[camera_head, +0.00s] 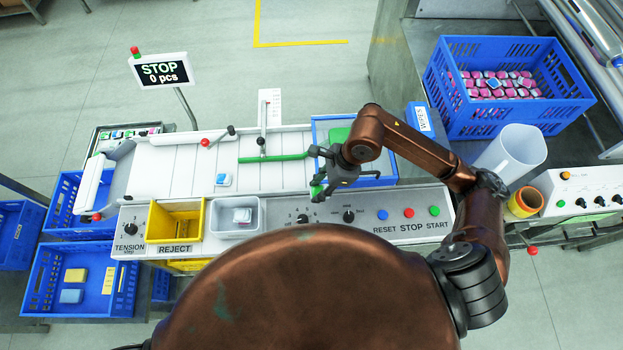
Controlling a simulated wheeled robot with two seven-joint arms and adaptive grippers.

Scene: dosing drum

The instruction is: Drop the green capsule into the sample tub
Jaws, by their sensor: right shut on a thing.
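My right gripper (319,187) is at the front left corner of the blue-framed tray, above the panel's back edge. It is shut on a small green thing, the green capsule (316,191), mostly hidden by the fingers. A small pale grey tub (258,219), which looks like the sample tub, stands to the left and nearer to me, right of the yellow reject bin. A small white and blue piece lies in it. The gripper is apart from the tub. My left gripper is not in view.
The yellow reject bin (153,229) stands left of the tub. A blue and white piece (222,180) lies on the white belt (185,178). A green bar (272,158) crosses the belt. A blue crate (452,115) stands at right.

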